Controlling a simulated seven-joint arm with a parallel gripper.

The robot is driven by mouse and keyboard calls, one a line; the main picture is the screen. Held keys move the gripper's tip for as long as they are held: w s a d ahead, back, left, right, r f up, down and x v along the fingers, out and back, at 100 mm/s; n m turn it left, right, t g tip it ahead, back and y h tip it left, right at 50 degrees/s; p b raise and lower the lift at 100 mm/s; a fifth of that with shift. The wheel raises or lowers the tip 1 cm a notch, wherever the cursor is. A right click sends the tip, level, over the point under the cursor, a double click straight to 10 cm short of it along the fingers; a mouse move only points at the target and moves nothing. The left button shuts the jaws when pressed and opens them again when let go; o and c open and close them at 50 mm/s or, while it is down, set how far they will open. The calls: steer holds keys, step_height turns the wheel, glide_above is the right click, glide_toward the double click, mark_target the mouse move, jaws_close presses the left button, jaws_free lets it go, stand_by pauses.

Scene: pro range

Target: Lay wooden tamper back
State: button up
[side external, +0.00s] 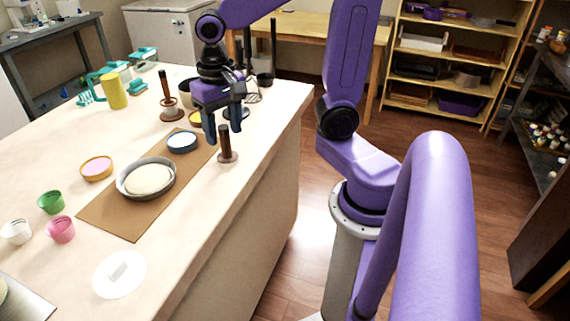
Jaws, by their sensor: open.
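A wooden tamper (227,156) with a dark brown handle and a round, paler base stands upright on the counter, near its right edge and beside the brown board (122,219). My gripper (223,130) points down with its fingers apart, just above and around the top of the handle in this view. I cannot tell whether the fingers touch the handle. A similar brown-handled item (165,82) stands upright farther back on a round wooden base.
On the board are a pan of dough (122,190) and a blue-rimmed dish (182,142). Small cups, including a green one (50,202), stand at left. A white disc (105,285) lies in front. A yellow cylinder (114,91) and dark upright utensils stand behind. The counter's front right is clear.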

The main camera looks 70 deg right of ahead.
steer(key=s+a+f+n, duration=0.1)
steer(key=s+n, duration=0.6)
steer(key=n, duration=0.1)
steer(key=s+a+f+n, duration=0.2)
steer(key=s+n, duration=0.6)
steer(key=n, duration=0.1)
steer(key=shift+a+f, duration=0.25)
steer(key=shift+f, duration=0.05)
